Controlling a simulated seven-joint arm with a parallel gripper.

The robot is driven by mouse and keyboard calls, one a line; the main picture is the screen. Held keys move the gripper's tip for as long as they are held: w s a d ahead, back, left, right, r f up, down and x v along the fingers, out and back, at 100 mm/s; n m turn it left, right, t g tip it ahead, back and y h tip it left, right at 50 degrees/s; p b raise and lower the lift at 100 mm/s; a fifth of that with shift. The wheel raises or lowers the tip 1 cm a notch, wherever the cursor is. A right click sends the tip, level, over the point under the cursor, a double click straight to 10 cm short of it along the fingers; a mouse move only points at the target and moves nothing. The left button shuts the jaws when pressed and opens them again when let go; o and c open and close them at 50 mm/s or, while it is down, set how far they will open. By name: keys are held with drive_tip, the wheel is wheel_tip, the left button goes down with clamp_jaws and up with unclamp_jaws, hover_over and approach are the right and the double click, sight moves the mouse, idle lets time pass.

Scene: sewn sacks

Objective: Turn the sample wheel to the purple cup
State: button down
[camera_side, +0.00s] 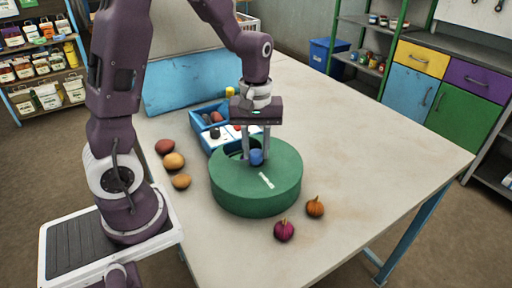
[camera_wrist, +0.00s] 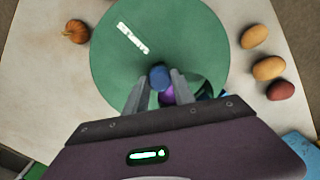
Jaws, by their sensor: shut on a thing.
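The sample wheel (camera_side: 270,192) is a round green drum with a white label on its lid, standing on the table; it also shows in the wrist view (camera_wrist: 110,60). A dark opening (camera_side: 234,151) is cut in the lid at its back left. A blue knob (camera_side: 257,157) stands up from the lid, also seen in the wrist view (camera_wrist: 160,77). My gripper (camera_side: 256,153) points down and is shut on the blue knob. In the wrist view a purple thing (camera_wrist: 168,96), perhaps the purple cup, shows partly between the fingers beside the opening; the rest is hidden.
Brown potato-like things (camera_side: 174,161) lie left of the wheel. A purple onion-like thing (camera_side: 284,230) and a small orange pumpkin (camera_side: 315,206) lie at its front right. A blue tray (camera_side: 206,113) with compartments stands behind. The table's right side is clear.

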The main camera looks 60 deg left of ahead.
drive_tip(key=shift+w+n, duration=0.1)
drive_tip(key=shift+n, duration=2.1)
drive_tip(key=c, duration=1.1)
unclamp_jaws()
drive_tip(key=shift+o, duration=0.2)
wheel_tip(320, 180, up, 7)
drive_tip(key=shift+r, duration=0.1)
